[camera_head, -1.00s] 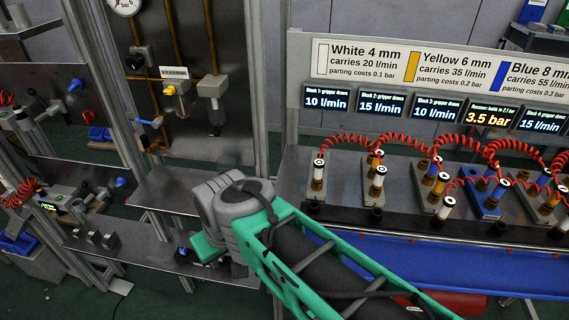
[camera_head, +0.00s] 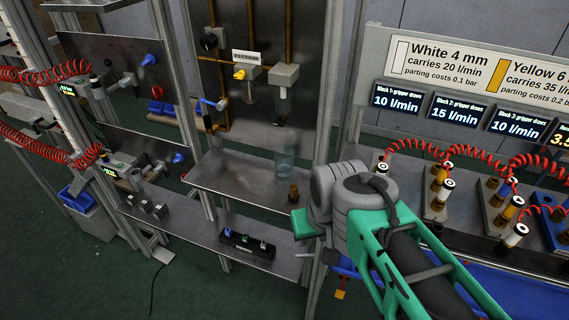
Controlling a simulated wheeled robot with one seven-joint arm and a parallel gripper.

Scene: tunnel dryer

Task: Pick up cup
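A clear, see-through cup (camera_head: 284,163) stands on the upper metal shelf (camera_head: 235,178), below the panel with the brass pipes. It is faint against the grey metal behind it. My grey and green arm comes in from the lower right, and its grey joint lies to the right of the cup, apart from it in the picture. I cannot make out my gripper's fingers in this view.
A black block with coloured knobs (camera_head: 246,245) lies on the lower shelf. Red coiled hoses and valve blocks (camera_head: 437,200) fill the bench at right. The green floor (camera_head: 190,290) is open at front.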

